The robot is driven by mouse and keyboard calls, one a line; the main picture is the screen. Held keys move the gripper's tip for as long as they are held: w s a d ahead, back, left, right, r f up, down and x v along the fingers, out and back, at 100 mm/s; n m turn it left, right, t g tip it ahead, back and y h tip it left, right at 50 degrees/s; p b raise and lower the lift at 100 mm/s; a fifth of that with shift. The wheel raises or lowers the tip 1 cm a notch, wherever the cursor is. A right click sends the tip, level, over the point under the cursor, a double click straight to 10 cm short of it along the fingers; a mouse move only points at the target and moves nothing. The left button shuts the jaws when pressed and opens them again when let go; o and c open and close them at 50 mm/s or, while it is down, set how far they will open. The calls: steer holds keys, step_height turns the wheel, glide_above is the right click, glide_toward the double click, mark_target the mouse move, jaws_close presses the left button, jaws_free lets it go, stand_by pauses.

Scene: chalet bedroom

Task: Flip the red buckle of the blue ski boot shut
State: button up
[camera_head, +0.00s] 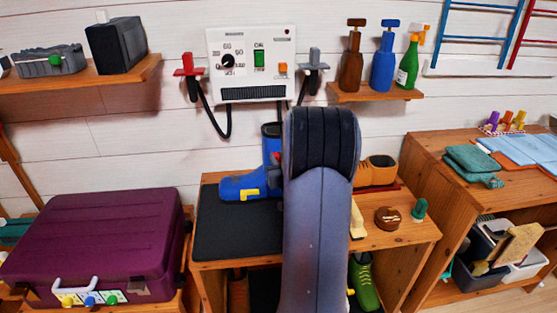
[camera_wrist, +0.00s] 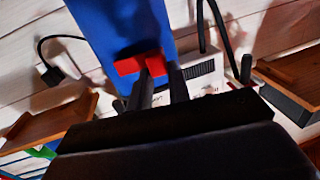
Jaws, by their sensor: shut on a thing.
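The blue ski boot (camera_head: 240,187) stands on a dark mat on the wooden bench, toe to the left, with a yellow buckle (camera_head: 249,194) low on its foot. Its shaft rises beside my arm, which hides part of it. In the wrist view the blue boot shaft (camera_wrist: 112,28) fills the upper middle. The red buckle (camera_wrist: 128,67) shows on it as two red pieces at my fingertips. My gripper (camera_wrist: 160,78) is shut on the red buckle; its dark fingers reach up to it.
A white control panel (camera_head: 251,64) with hanging cables is on the wall behind the boot. The dark mat (camera_head: 225,238) has free room in front. A brown shoe (camera_head: 378,171), a brown round tin (camera_head: 388,217) and a green-topped item are to the right. A purple suitcase (camera_head: 95,245) lies left.

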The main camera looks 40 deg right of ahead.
steer(key=shift+w+f+b, duration=0.1)
steer(key=shift+b, duration=0.3)
jaws_close()
steer(key=m+h+b, duration=0.1)
steer(key=b, duration=0.1)
steer(key=w+m+g+h+b, duration=0.1)
steer(key=b, duration=0.2)
steer(key=shift+a+h, duration=0.1)
steer(key=shift+h, duration=0.3)
steer(key=shift+g, duration=0.3)
steer(key=o, duration=0.8)
jaws_free()
steer(key=shift+o, duration=0.2)
steer(key=v, duration=1)
steer(key=shift+s+a, duration=0.2)
steer(key=shift+s, duration=0.15)
